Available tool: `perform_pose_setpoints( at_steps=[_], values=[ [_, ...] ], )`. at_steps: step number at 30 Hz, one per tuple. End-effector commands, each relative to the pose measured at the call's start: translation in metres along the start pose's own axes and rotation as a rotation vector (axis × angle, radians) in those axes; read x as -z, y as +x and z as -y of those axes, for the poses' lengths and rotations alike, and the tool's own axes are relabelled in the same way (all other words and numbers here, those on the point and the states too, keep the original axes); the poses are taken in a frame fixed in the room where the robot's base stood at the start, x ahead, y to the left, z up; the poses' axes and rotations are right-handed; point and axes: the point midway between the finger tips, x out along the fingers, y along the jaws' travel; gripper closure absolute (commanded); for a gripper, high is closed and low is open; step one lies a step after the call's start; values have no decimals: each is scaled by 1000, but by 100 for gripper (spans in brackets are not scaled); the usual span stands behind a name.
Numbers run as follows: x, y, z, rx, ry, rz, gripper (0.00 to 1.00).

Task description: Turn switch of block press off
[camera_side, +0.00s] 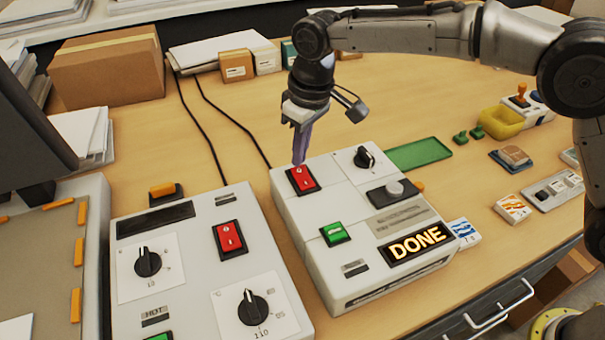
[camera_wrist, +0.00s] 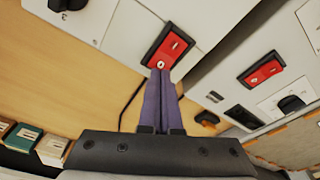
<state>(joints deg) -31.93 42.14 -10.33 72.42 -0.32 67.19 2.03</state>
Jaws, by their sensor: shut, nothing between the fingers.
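A pale grey machine (camera_side: 345,217) with a lit "DONE" sign (camera_side: 417,242) stands in the middle of the side view. A red rocker switch (camera_side: 304,181) in a black frame sits at its far left corner; this switch also shows in the wrist view (camera_wrist: 168,48). No label naming the block press is readable. My gripper (camera_side: 299,161) is shut and empty, pointing down at the far end of that switch. In the wrist view its closed purple fingers (camera_wrist: 161,73) overlap the switch's end marked with a circle. I cannot tell whether they touch it.
A second grey machine (camera_side: 185,262) with two dials and its own red switch (camera_side: 230,238) stands to the left. The DONE machine also has a black knob (camera_side: 364,158) and a green switch (camera_side: 335,233). Boxes (camera_side: 236,65) stand behind; a green tray (camera_side: 418,154) lies to the right.

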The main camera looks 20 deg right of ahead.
Motion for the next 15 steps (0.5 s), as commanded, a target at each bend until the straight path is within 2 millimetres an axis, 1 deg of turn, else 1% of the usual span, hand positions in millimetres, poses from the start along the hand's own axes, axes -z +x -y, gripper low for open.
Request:
perform_pose_setpoints(
  at_steps=[15],
  values=[
    [0,4,0,0,0,0,100]
  ],
)
